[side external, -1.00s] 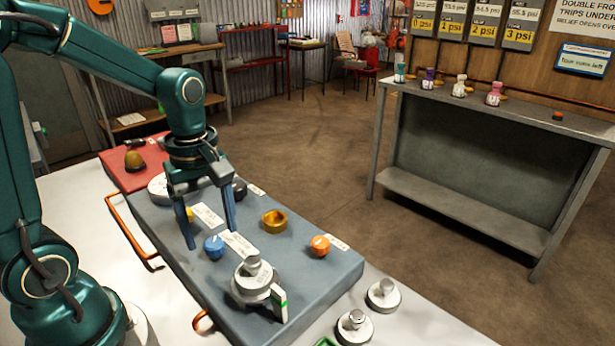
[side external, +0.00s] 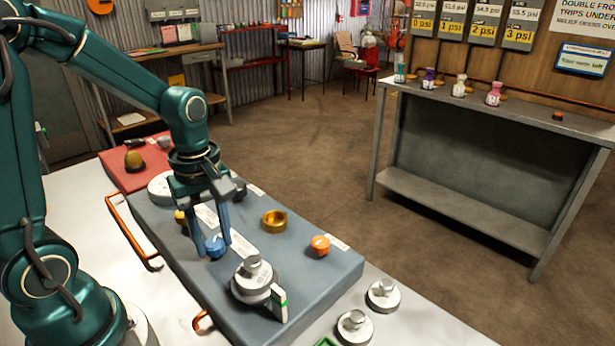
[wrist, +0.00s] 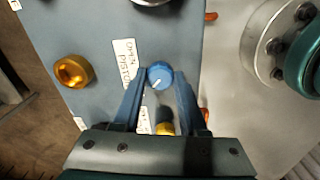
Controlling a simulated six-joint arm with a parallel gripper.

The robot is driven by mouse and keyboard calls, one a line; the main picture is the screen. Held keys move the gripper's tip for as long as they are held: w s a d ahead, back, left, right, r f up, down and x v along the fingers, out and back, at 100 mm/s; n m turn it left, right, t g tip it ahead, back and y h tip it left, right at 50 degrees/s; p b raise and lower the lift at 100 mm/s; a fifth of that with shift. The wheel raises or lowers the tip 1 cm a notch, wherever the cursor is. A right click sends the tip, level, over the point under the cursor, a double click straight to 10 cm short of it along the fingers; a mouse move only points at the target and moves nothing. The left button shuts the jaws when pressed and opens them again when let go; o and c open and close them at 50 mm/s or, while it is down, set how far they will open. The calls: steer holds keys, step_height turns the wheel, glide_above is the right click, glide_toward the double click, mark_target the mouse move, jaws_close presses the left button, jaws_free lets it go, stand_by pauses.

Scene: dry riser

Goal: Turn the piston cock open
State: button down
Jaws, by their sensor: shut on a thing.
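The piston cock is a small round blue knob (side external: 215,247) on the grey-blue panel (side external: 335,275).
A brass ring fitting (side external: 274,221), an orange knob (side external: 319,245) and a silver fitting (side external: 254,278) stand on the panel nearby. A yellow knob (wrist: 165,128) sits between my finger bases in the wrist view. An orange handle (side external: 128,232) runs along the panel's edge.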

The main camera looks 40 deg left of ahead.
steer(key=m, duration=0.4)
steer(key=shift+m, duration=0.4)
steer(key=m, duration=0.4)
steer(key=shift+m, duration=0.3)
steer(key=m, duration=0.4)
steer(key=shift+m, duration=2.1)
steer(key=shift+c, duration=2.2)
jaws_free()
